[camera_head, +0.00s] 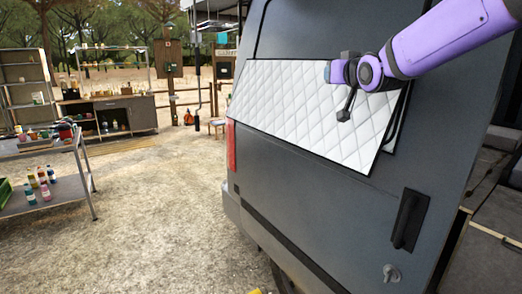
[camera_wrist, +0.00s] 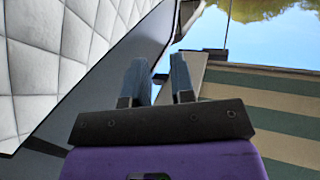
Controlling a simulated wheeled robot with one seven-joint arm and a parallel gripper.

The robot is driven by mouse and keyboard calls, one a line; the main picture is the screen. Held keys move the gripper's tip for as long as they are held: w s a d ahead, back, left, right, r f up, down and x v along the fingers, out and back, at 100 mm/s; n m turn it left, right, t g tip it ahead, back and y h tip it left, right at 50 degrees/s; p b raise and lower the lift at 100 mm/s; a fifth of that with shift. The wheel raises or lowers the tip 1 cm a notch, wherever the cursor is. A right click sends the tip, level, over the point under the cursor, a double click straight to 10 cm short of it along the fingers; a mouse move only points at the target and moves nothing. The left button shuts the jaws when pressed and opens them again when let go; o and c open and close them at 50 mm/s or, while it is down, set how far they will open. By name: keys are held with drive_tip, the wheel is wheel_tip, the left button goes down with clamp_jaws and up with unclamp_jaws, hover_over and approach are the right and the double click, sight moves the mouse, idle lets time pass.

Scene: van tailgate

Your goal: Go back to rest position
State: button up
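My gripper (camera_head: 346,104) is at the end of my purple arm, in front of the van's tailgate door, in the upper right of the head view. In the wrist view its two fingers (camera_wrist: 159,82) stand apart with nothing between them. A white quilted panel (camera_head: 290,105) on the grey van door (camera_head: 300,190) is behind the gripper in the head view. The same panel fills the left of the wrist view (camera_wrist: 60,60). I cannot tell how close the fingertips are to the door.
A black door handle (camera_head: 409,219) is low on the door. A metal table (camera_head: 75,190) with bottles stands at the left. A workbench (camera_head: 135,115) and shelves (camera_head: 25,80) are farther back. The gravel ground (camera_head: 160,230) between the table and van is open.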

drive_tip(key=s+d+f+g+h, duration=0.1)
drive_tip(key=s+d+f+g, duration=0.2)
drive_tip(key=s, duration=1)
drive_tip(key=s+d+f+m+g+h, duration=0.1)
drive_tip(key=s+d+f+g, duration=0.3)
drive_tip(key=s, duration=0.9)
drive_tip(key=s+d+f+m+g+h, duration=0.1)
drive_tip(key=s+d+f+g, duration=0.3)
drive_tip(key=s, duration=0.9)
wheel_tip(320, 180, down, 4)
drive_tip(key=shift+s+d+r+h, duration=0.15)
drive_tip(key=shift+d+h, duration=0.25)
drive_tip(key=shift+d, duration=0.3)
drive_tip(key=shift+a+r, duration=0.1)
drive_tip(key=shift+a, duration=0.35)
